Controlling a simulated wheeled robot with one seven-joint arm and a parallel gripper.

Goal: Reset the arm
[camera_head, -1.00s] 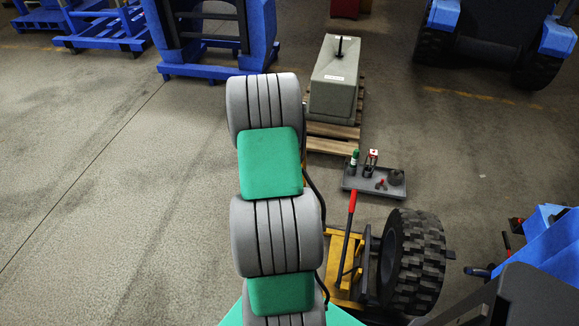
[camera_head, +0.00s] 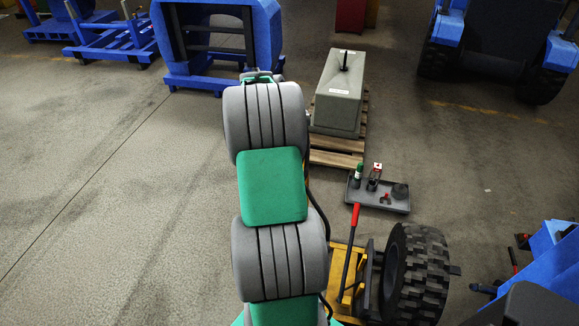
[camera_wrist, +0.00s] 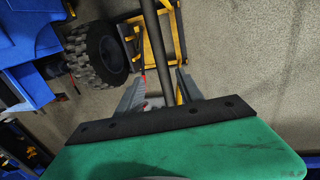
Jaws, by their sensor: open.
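My gripper (camera_wrist: 160,88) shows in the wrist view with its two grey fingers apart. In the head view my grey and green arm reaches up the middle of the picture. The gripper itself is hidden there behind the arm links.
A yellow jack with a red handle (camera_head: 355,214) and a black tyre (camera_head: 416,270) stand right of my arm. Beyond are a tool tray (camera_head: 379,194), a grey counterweight (camera_head: 338,92) on a pallet (camera_head: 335,157), and a blue frame (camera_head: 178,55). Left floor is clear.

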